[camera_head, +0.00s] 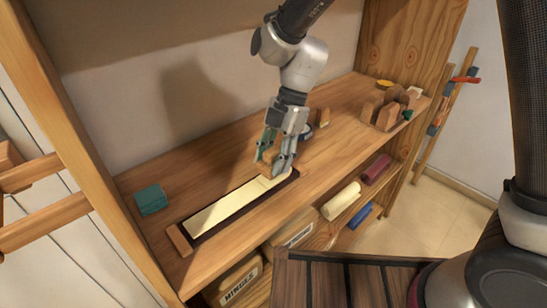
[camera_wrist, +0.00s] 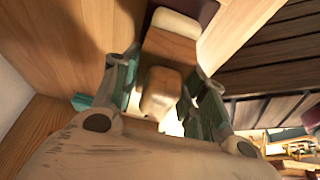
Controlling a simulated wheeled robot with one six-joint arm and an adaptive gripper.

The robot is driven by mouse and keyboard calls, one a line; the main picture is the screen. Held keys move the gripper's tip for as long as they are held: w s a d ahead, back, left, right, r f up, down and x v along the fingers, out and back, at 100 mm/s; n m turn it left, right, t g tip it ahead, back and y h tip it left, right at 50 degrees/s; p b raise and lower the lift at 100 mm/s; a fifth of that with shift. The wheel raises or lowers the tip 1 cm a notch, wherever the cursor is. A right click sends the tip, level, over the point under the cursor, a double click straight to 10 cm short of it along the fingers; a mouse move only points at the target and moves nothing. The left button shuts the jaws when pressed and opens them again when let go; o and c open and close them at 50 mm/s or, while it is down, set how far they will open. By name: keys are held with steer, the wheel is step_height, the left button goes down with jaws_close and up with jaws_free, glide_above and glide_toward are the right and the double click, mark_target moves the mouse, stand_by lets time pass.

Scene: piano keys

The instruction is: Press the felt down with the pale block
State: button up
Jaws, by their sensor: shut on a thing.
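A long cream strip that looks like the felt (camera_head: 232,205) lies in a dark shallow frame on the wooden shelf. My gripper (camera_head: 272,160) is above the strip's right end, pointing down. It is shut on a wooden block (camera_head: 264,167), low over or touching the strip; contact is unclear. In the wrist view the block (camera_wrist: 170,47) sits between the green-padded fingers of my gripper (camera_wrist: 168,85), with a lighter knob-like part nearer the camera. A cream rounded end (camera_wrist: 176,22) shows beyond it. The fingers hide part of the block in the head view.
A teal block (camera_head: 151,200) stands on the shelf left of the strip. A wooden rack (camera_head: 385,110) with upright pieces stands at the far right. Coloured rolls (camera_head: 342,201) and labelled boxes (camera_head: 240,283) fill the lower shelf. A wall rises behind the shelf.

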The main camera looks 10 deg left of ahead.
steer(key=shift+r, duration=4.05)
steer(key=shift+w, duration=0.1)
